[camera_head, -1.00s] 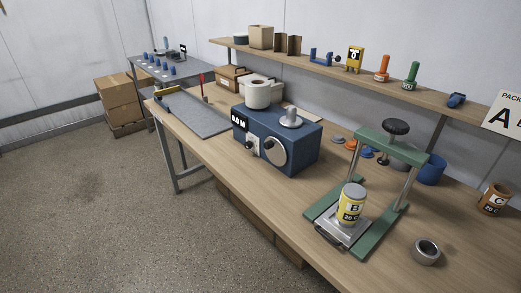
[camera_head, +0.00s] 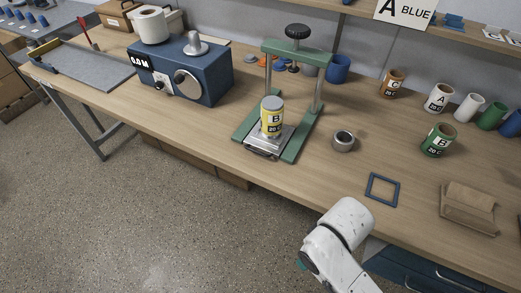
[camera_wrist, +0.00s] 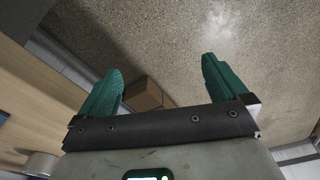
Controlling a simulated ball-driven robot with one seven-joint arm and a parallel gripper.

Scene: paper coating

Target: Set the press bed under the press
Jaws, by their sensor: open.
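The green press (camera_head: 296,48) stands on the workbench, with a black knob on its crossbar and two posts. The press bed (camera_head: 262,147) is a grey metal plate with a dark front handle, lying between the green base rails toward the bench's front edge. A yellow can marked B (camera_head: 272,118) stands upright on it. In the wrist view my gripper (camera_wrist: 165,80) has its two green fingers wide apart with nothing between them, over the floor. In the head view my white arm shows at the bottom, away from the press; its fingers are mostly hidden there.
A blue machine (camera_head: 184,70) stands left of the press. A metal ring (camera_head: 344,140), a blue square frame (camera_head: 382,189) and folded brown cloths (camera_head: 469,207) lie to the right. Several cans stand behind, including a green one (camera_head: 438,140). The bench front edge is clear by the press.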

